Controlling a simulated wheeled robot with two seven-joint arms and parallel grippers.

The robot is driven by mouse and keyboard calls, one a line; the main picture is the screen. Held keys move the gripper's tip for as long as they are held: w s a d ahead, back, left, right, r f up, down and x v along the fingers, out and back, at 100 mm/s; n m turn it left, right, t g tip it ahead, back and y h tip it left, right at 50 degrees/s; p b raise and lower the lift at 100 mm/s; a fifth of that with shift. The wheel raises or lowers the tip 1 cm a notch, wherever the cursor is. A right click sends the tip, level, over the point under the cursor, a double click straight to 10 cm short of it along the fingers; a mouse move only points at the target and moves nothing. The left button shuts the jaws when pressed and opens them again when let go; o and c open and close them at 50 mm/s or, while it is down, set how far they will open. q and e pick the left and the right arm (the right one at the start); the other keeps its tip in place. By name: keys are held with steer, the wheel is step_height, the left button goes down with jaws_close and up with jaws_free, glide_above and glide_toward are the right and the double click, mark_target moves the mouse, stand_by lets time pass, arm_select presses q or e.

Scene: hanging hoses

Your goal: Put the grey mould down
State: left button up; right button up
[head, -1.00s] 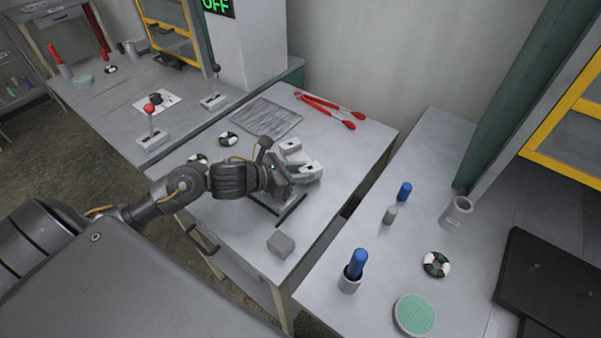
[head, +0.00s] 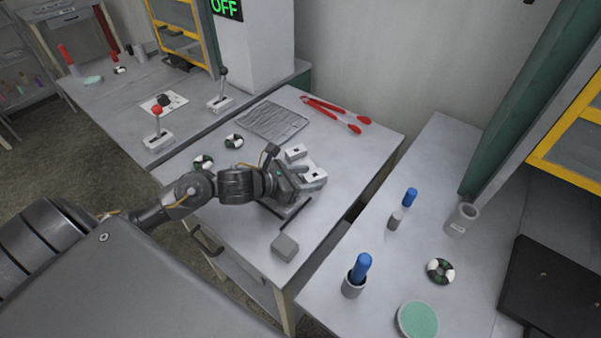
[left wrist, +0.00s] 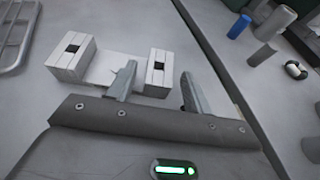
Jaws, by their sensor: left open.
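The grey mould (head: 312,180) is a pale block with two raised ends, each with a dark square hole. It appears to rest on the middle table, and it also shows in the left wrist view (left wrist: 75,60). My left gripper (head: 294,186) is right beside it, low over the table. In the left wrist view my left gripper (left wrist: 158,88) is open. The mould's right raised end lies just ahead of the gap between the fingers, and one finger overlaps the mould's middle. I cannot tell whether the fingers touch it. My right gripper is not in view.
A small grey block (head: 285,247) stands near the table's front edge. Red-handled tongs (head: 333,112) and a ridged grey mat (head: 272,120) lie behind the gripper. The right table holds a blue-topped cup (head: 355,278) and a ring (head: 440,270). A gap separates the tables.

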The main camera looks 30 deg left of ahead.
arm_select(q)
steer(key=b+v, duration=0.2)
steer(key=v, duration=0.7)
steer(key=shift+s+a, duration=0.25)
steer(key=shift+s, duration=0.1)
steer(key=shift+v, duration=1.15)
steer(key=shift+r, duration=0.2)
